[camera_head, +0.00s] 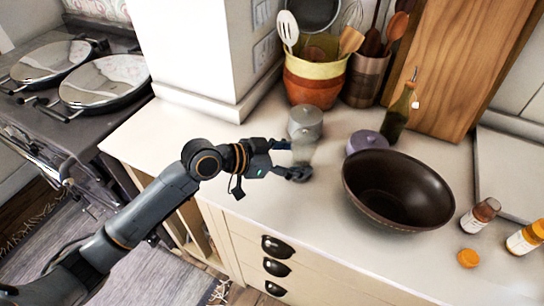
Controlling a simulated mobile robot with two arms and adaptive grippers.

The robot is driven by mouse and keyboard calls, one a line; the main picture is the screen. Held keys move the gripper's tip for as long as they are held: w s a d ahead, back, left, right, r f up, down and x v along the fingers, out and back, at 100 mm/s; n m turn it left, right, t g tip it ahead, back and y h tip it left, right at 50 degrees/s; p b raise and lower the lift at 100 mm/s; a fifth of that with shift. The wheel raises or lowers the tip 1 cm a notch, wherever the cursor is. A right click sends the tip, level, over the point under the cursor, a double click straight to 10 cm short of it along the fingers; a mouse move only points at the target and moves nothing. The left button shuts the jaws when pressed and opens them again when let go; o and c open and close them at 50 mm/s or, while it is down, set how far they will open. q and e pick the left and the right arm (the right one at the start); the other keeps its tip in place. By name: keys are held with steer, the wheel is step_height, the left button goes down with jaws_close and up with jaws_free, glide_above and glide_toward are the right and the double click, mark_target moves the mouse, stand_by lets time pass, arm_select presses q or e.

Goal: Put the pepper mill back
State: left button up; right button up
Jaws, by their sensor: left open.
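My left gripper (296,160) reaches in from the left, low over the white counter. It is open, with one finger toward the back and one toward the front. My right gripper is not in view.
A dark brown bowl (398,222) and a purple lidded pot (366,142) stand right of the gripper. Behind are a utensil pot (313,86), an oil bottle (397,118) and a wooden board (462,65). A spice jar (480,215) stands at right. The counter's left part is clear.

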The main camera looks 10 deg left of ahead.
arm_select(q)
steer(key=b+v, duration=0.1)
steer(key=v, duration=0.9)
steer(key=shift+f, duration=0.15)
